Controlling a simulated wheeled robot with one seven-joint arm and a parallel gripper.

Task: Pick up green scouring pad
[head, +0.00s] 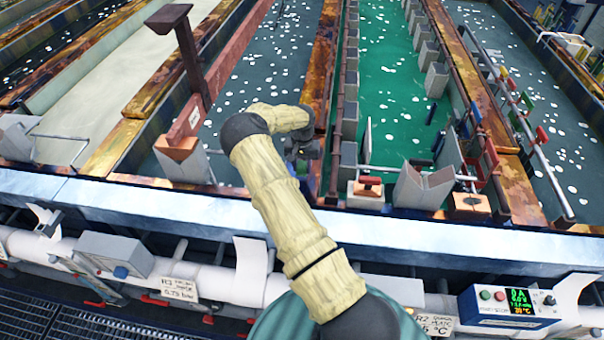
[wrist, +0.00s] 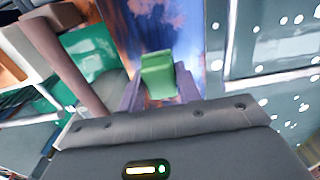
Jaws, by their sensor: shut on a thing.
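The green scouring pad (wrist: 158,74) is a small green block in the middle of the wrist view. My gripper (wrist: 157,88) is shut on it, with one grey-purple finger at each side. Behind the pad is a rusty, blue-and-orange stained tank divider. In the head view my gripper (head: 303,152) is at the end of my bent arm, over the edge of the rusty divider (head: 318,75) left of the green tank.
The green bath (head: 387,95) lies right of my gripper, and a grey bath (head: 262,75) lies left. A brown rail (head: 337,110) runs close by on the right. A red-handled block (head: 368,187) stands at the front edge. A bluish metal ledge (head: 130,203) crosses the front.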

